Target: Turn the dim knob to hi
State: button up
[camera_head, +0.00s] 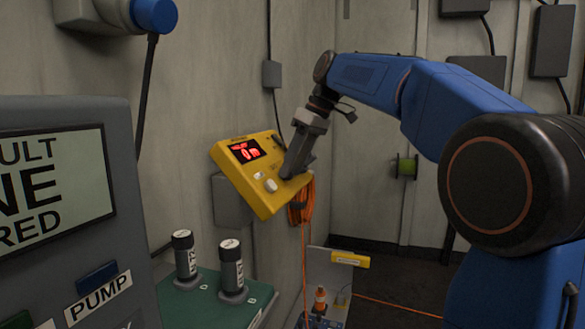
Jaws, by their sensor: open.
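A yellow control box (262,205) is mounted tilted on the left wall, with a red lit display (244,151) at its upper left. A small pale knob (271,185) shows on its lower face, with a smaller pale control (258,175) beside it. I cannot read which control is the dim knob or how it is set. My gripper (289,172) reaches down from the upper right to the right part of the box face and hides some of it. Its jaws are open; I cannot tell if they touch or surround a control.
A grey screen panel (70,235) fills the left, with a PUMP label (97,297). Two dark cylinders (185,256) (231,270) stand on a green surface (195,308). An orange cable (302,205) hangs behind the box. A case with bottles (320,298) sits below.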

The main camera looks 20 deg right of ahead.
jog(key=shift+a+f, duration=0.15)
jog(key=shift+f, duration=0.15)
jog(key=shift+c, duration=0.7)
jog(key=c, duration=0.9)
